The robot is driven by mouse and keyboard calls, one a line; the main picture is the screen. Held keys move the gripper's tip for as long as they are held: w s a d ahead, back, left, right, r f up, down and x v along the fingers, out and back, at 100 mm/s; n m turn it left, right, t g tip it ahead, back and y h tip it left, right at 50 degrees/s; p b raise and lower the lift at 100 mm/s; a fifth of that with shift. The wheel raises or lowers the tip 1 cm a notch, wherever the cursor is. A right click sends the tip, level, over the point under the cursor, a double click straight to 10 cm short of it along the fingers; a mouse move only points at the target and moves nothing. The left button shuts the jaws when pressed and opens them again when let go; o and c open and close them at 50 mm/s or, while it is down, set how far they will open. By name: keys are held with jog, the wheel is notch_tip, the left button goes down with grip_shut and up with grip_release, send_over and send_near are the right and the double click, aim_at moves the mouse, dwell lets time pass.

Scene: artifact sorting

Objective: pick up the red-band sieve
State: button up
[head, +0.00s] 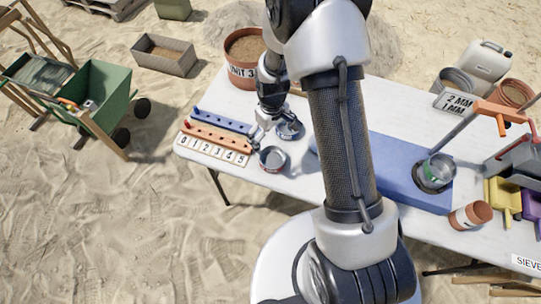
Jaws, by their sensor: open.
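A round metal sieve (273,159) with a reddish tint on its side sits on the white table, just right of the numbered strip. A second round metal sieve (290,130) sits just behind it, close to the gripper; its band colour is hard to tell. A third sieve (437,168) with a green band stands on a dark round base on the blue mat. My gripper (264,130) is open, pointing down over the table's left part, behind the reddish sieve and left of the second one. Its fingers are small here, and I cannot tell whether they touch either sieve.
A blue rail (222,121), an orange pegged rail (216,136) and a number strip (212,150) lie left. A "UNIT 3" bucket (244,74) stands behind. The blue mat (395,160) lies right, with a terracotta pot (470,215) near coloured scoops (503,200).

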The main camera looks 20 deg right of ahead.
jog(key=b, duration=0.2)
send_over(273, 162)
jog(key=f, duration=0.9)
jog(key=shift+w+a, duration=0.2)
jog(key=shift+w, duration=0.1)
jog(key=shift+s+d+f+b, duration=0.15)
jog(key=shift+f+b, duration=0.25)
jog(key=shift+f, duration=0.9)
jog(key=shift+s+d+f+b, duration=0.15)
jog(key=shift+f+b, duration=0.2)
jog(key=shift+f, duration=0.95)
jog(key=shift+c, duration=0.2)
jog(key=c, duration=1)
